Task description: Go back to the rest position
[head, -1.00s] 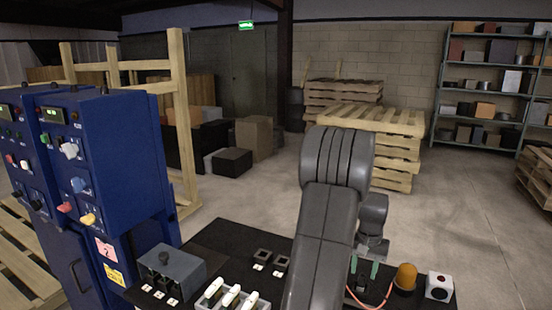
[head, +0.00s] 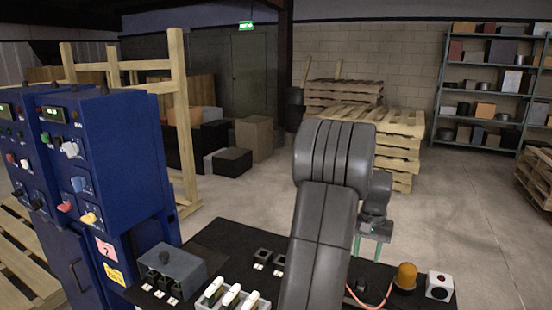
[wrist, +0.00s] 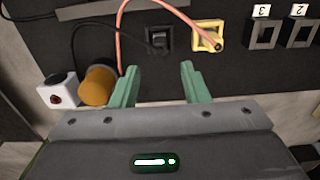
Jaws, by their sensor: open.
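My gripper (head: 367,246) hangs above the right part of the black bench top, right of my grey arm in the head view. In the wrist view its two green fingers (wrist: 160,82) stand well apart with nothing between them. Beyond the fingertips are a black socket (wrist: 158,38) and a yellow-framed socket (wrist: 207,37). A pink cable (wrist: 172,10) runs to the yellow-framed socket, its dark end at that frame. My arm hides part of the bench in the head view.
An orange dome (head: 405,276) and a white box with a button (head: 439,285) stand at the bench's right end. White-and-black parts (head: 231,295) sit in a tray left of my arm. A grey box (head: 172,268) and blue cabinets (head: 110,150) stand farther left. Open floor lies right.

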